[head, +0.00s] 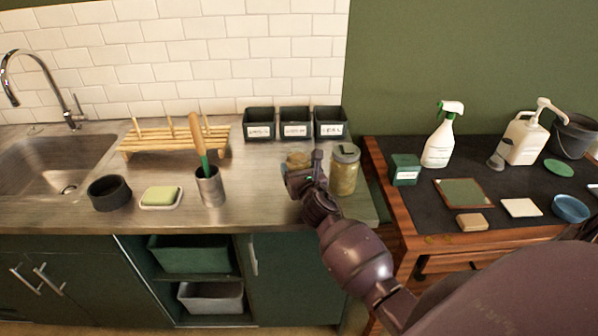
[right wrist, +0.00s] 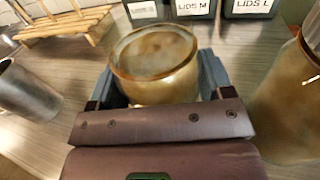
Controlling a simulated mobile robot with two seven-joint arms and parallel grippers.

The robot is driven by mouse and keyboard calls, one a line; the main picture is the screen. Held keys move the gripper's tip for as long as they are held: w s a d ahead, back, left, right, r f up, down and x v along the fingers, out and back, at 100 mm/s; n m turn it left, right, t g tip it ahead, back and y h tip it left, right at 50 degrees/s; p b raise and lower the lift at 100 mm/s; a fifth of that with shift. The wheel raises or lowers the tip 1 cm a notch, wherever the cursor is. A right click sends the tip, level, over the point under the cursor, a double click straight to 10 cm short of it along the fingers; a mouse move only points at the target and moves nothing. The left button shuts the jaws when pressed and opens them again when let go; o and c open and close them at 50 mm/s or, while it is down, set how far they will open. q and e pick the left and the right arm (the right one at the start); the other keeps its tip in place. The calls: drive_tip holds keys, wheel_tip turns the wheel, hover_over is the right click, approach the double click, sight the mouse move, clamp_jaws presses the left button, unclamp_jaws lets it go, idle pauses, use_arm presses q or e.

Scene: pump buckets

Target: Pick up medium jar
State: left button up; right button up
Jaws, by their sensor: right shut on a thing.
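A squat tan glass jar (right wrist: 155,52) sits between the two fingers of my right gripper (right wrist: 160,82) in the right wrist view, with a finger along each side. In the head view the jar (head: 297,157) is mostly hidden behind my right gripper (head: 303,171), which is at the right part of the steel counter. The gripper is shut on the jar. I cannot tell whether the jar's base touches the counter. A taller tan jar (head: 344,172) stands upright just to the right; it also shows at the right wrist view's edge (right wrist: 290,100). My left gripper is not in view.
Three dark labelled lid bins (head: 295,124) stand behind, against the tiles. A metal cup with brushes (head: 210,187), a soap dish (head: 161,198) and a wooden rack (head: 172,140) are to the left. A dark-topped table (head: 480,185) with bottles is at right.

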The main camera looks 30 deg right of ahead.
wheel_tip(320, 180, up, 23)
drive_tip(key=p, duration=0.4)
drive_tip(key=shift+f, duration=0.15)
